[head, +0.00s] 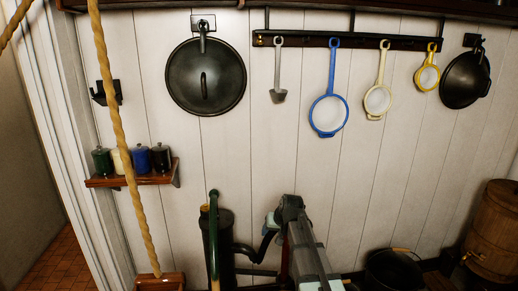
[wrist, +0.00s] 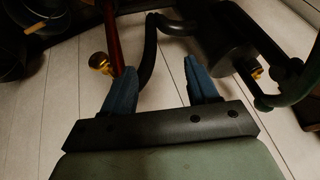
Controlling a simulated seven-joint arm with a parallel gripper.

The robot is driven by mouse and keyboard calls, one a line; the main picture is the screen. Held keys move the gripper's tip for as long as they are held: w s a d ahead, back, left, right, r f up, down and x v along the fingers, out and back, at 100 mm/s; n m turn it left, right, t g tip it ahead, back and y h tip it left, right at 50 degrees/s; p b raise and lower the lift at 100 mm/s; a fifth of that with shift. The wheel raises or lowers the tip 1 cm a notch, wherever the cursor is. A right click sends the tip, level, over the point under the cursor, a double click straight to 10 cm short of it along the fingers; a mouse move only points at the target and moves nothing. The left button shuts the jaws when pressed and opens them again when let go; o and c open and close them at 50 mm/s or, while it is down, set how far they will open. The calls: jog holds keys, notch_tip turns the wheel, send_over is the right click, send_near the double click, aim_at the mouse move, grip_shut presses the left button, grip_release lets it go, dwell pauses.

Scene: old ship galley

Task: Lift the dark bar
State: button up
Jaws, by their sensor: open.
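A dark green bar (head: 213,245) stands upright in front of a black pump cylinder (head: 228,248) at the bottom middle of the head view. Its top is curved and its lower end is cut off. It also shows as a dark curved bar at the right of the wrist view (wrist: 293,93). A black wall rail (head: 400,42) is another dark bar; I cannot tell which one is named. My gripper (wrist: 157,66) is open, its blue fingers apart, with nothing held. It is right of the pump; its fingertips are mostly hidden in the head view.
A black curved pipe (wrist: 149,50) and a red pipe (wrist: 113,38) with a brass fitting (wrist: 100,63) lie close beyond my fingers. A rope (head: 120,140) hangs at left. A black pot (head: 390,268) and a wooden barrel (head: 493,235) stand at right.

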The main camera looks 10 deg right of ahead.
jog(key=w+a+r+n+t+y, duration=0.15)
jog(key=w+r+t, duration=0.35)
jog(key=r, duration=1.3)
jog(key=w+a+r+t+y, duration=0.15)
jog(key=w+r, duration=0.45)
jog(key=r, duration=1.2)
jog(key=w+a+r+n+t+y, duration=0.1)
jog(key=w+r+t+y, duration=0.4)
jog(key=r, duration=1.3)
jog(key=w+d+r+t+h, duration=0.4)
jog(key=d+r+t+h, duration=0.15)
jog(key=r, duration=0.35)
jog(key=x, duration=1.3)
jog(key=shift+w+a+f+n, duration=0.2)
jog(key=shift+f+n, duration=0.15)
jog(key=shift+h, duration=0.25)
jog(key=shift+c, duration=0.4)
jog(key=shift+d, duration=0.1)
grip_shut()
